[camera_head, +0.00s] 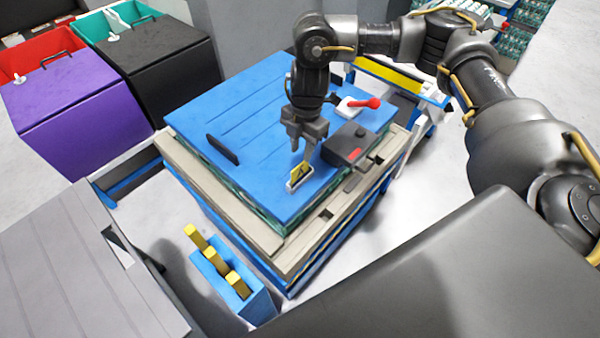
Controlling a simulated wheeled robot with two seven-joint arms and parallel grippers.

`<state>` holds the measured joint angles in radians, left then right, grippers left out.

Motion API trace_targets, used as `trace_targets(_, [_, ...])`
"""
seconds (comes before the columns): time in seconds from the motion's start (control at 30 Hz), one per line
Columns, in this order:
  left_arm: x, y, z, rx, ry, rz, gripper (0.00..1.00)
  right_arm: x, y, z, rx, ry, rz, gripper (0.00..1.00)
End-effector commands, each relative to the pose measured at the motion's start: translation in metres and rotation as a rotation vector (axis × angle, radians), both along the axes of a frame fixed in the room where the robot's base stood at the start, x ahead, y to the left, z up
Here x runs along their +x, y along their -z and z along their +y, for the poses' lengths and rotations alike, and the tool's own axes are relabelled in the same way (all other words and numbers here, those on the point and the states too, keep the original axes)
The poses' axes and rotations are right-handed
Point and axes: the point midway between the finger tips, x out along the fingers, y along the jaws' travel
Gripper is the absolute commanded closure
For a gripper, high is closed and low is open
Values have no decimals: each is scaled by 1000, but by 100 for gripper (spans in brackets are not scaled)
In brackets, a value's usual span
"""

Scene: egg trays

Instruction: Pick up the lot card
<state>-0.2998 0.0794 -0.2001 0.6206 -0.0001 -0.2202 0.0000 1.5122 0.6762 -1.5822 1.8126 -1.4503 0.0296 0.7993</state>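The lot card (299,171) looks like a small yellow card with a dark mark. It stands tilted in a small pale holder (293,187) on the blue top (215,110) of the stack, near its front corner. My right gripper (302,152) points down just above the card. Its two fingers are apart with a gap between them, and the fingertips are close to the card's upper edge. Whether they touch it I cannot tell. My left gripper is not in view.
A dark grey box (348,143) with a red mark sits right of the card. A red-handled tool (360,104) on a white base and a black handle (222,149) are also on the blue top. A blue holder with yellow pieces (243,298) stands in front. Purple (75,125) and black bins are at left.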

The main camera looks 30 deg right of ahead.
Motion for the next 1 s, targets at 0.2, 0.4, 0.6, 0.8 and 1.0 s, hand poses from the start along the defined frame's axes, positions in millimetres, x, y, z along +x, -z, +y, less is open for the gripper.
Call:
trace_targets(0.2, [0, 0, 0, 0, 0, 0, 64, 0, 11, 2, 1, 0, -2, 70])
trace_targets(0.4, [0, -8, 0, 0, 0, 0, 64, -3, 25, 3, 0, 1, 2, 70])
trace_targets(0.6, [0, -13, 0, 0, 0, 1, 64, -5, 54, 6, 0, 2, 0, 70])
trace_targets(0.8, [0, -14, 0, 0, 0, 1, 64, -6, 63, 7, 0, 0, -1, 70])
trace_targets(1.0, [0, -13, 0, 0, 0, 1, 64, -6, 63, 7, 0, 0, -1, 78])
